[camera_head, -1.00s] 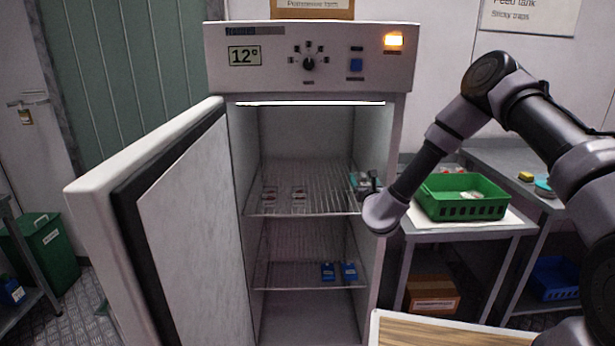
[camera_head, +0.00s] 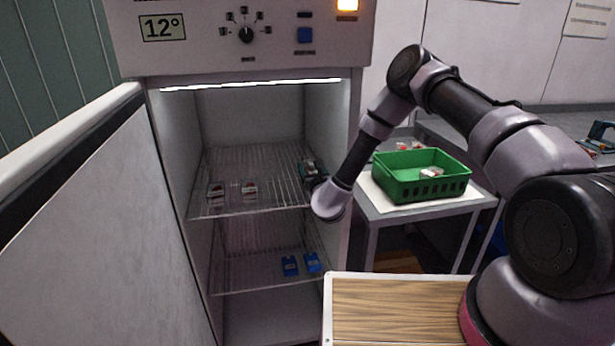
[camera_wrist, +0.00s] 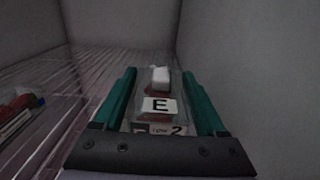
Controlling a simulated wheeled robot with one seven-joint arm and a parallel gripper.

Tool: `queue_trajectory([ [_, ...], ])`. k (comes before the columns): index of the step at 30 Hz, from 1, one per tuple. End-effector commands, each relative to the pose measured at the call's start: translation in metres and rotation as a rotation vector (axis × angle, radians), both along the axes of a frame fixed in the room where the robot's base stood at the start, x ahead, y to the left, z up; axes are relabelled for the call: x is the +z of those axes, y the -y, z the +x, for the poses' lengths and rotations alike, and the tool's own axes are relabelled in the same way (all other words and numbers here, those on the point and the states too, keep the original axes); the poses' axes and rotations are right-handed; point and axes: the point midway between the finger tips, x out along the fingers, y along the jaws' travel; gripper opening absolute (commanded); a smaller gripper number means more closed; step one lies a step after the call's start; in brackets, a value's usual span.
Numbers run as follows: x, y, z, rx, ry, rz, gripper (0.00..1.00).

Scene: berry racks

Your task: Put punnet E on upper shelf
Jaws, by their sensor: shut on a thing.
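In the head view my gripper (camera_head: 309,170) is inside the open cabinet at the right end of the upper shelf (camera_head: 245,165). The punnet there is mostly hidden by my wrist. In the wrist view the punnet is over or at the wire shelf (camera_wrist: 70,85), close to the cabinet wall; I cannot tell whether it touches the shelf.
Two punnets (camera_head: 216,191) (camera_head: 250,189) stand on the upper shelf's left part. The open door (camera_head: 80,220) is at the left. A green crate (camera_head: 405,188) stands on a side table at the right.

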Motion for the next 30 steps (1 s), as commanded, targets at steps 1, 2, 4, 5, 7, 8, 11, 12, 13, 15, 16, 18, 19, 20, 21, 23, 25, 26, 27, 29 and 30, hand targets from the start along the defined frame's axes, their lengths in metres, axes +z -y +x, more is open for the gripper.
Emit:
queue_trajectory([
  [1,-0.006,0.000,0.000,0.000,-0.002,-0.001,0.13],
  [2,-0.010,0.000,-0.001,0.000,-0.002,-0.001,0.13],
  [4,-0.020,0.000,-0.001,0.000,-0.002,-0.001,0.13],
  [5,-0.025,0.000,-0.001,0.000,-0.002,-0.001,0.13],
  [7,-0.033,0.000,0.000,0.000,-0.001,0.000,0.13],
  [8,-0.034,0.000,0.000,-0.001,0.000,0.000,0.13],
  [11,-0.034,0.000,0.000,-0.001,0.001,0.000,0.13],
  [12,-0.034,0.000,0.000,-0.001,0.001,0.000,0.13],
  [13,-0.034,0.000,0.000,-0.001,0.001,0.000,0.13],
  [15,-0.034,0.000,0.000,-0.001,0.000,0.000,0.13],
  [16,-0.035,0.000,0.000,-0.001,0.000,0.000,0.13],
  [18,-0.038,0.000,0.000,-0.001,-0.001,0.000,0.13],
  [19,-0.038,0.000,0.000,-0.001,-0.001,0.000,0.81],
  [20,-0.037,0.000,0.000,-0.001,-0.001,0.000,0.93],
  [21,-0.037,0.000,0.000,-0.001,-0.001,0.000,1.00],
  [23,-0.037,0.000,0.000,0.000,-0.001,0.000,1.00],
  [25,-0.037,0.000,0.000,0.000,-0.001,0.000,1.00],
  [26,-0.037,0.000,0.000,0.000,-0.001,0.000,1.00],
  [27,-0.037,0.000,0.000,0.000,-0.001,0.000,1.00],
  [29,-0.035,0.000,0.000,0.000,0.000,0.000,1.00],
  [30,-0.033,0.000,0.000,0.000,0.001,0.000,1.00],
])
